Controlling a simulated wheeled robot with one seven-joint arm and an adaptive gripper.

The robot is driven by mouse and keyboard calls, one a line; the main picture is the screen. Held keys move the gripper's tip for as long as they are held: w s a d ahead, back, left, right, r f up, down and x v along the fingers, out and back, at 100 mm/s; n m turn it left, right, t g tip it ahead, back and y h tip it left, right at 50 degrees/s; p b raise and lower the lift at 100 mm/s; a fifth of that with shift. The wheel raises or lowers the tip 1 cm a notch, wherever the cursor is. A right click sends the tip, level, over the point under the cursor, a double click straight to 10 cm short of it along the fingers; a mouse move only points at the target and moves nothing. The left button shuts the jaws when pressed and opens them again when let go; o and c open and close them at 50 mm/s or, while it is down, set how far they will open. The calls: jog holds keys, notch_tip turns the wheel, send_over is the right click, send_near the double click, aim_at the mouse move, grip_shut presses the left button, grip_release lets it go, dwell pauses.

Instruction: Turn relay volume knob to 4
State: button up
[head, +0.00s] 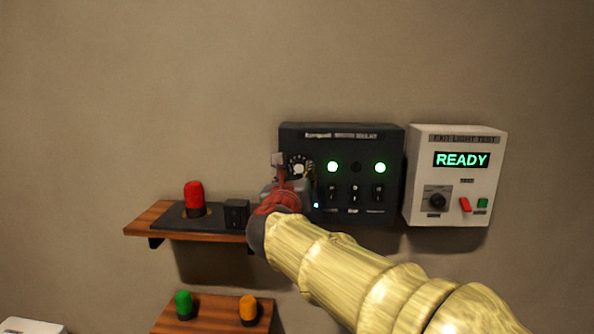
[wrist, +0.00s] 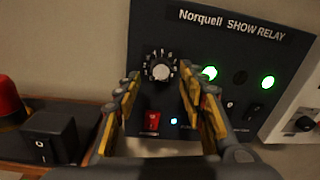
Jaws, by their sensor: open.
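The black relay panel, labelled "Norquell SHOW RELAY" in the wrist view (wrist: 220,50), is mounted on the wall; it also shows in the head view (head: 345,222). Its volume knob (wrist: 160,72) is a round dial with a pale centre and white numbers around it. Which number it points to is too small to tell. My gripper (wrist: 158,88) is open, with one yellow-padded finger to each side below the knob, and I cannot tell whether either touches it. In the head view my gripper (head: 283,172) partly covers the panel's left side and the knob (head: 299,166).
A red rocker switch (wrist: 152,121) sits below the knob. Green lights (wrist: 268,82) and black switches are to its right. A white test box reading READY (head: 455,190) hangs to the right. A wooden shelf (head: 150,222) at left carries a red beacon (head: 194,194) and black switch box (head: 236,213).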

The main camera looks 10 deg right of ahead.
aim_at(299, 167)
jog(key=shift+x, duration=1.15)
jog(key=shift+c, duration=1)
jog(key=c, duration=0.8)
grip_shut()
